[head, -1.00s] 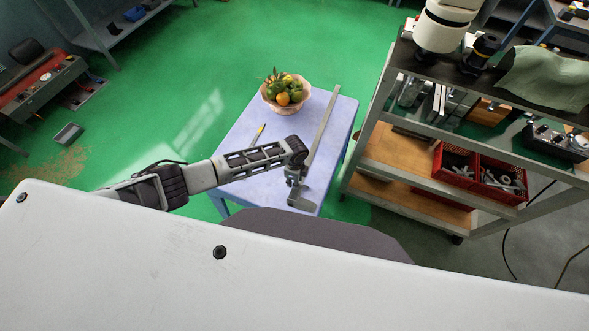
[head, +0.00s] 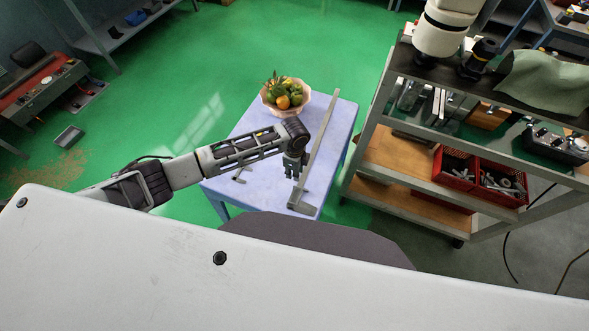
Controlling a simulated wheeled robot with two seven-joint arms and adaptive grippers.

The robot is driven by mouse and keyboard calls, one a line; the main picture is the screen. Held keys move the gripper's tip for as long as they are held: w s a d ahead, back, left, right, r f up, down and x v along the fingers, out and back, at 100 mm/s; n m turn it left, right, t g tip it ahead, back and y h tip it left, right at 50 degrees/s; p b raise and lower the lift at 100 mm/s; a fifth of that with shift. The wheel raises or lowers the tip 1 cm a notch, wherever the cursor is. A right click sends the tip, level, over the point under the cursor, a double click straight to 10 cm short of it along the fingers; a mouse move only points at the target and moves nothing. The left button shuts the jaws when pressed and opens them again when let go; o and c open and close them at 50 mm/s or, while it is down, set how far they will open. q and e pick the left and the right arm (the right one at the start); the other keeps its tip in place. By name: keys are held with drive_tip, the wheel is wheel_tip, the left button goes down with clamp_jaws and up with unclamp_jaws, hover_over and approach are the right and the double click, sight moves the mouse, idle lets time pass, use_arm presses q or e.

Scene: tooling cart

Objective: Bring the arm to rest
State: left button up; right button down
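My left arm comes in from the left over the small pale blue table (head: 228,187). My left gripper (head: 293,172) points down above the table, with its small dark fingers apart and nothing seen between them. A long grey bar clamp (head: 321,141) lies on the table, just right of the gripper. Its jaw end is nearest me, and the gripper appears clear of it.
A small dark item (head: 240,175) lies near the left edge, partly behind my arm. The tooling cart (head: 362,150), with red bins (head: 455,168), stands to the right. Green floor is open on the left.

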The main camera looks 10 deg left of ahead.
use_arm(q)
drive_tip(key=shift+r, duration=0.5)
idle(0.3)
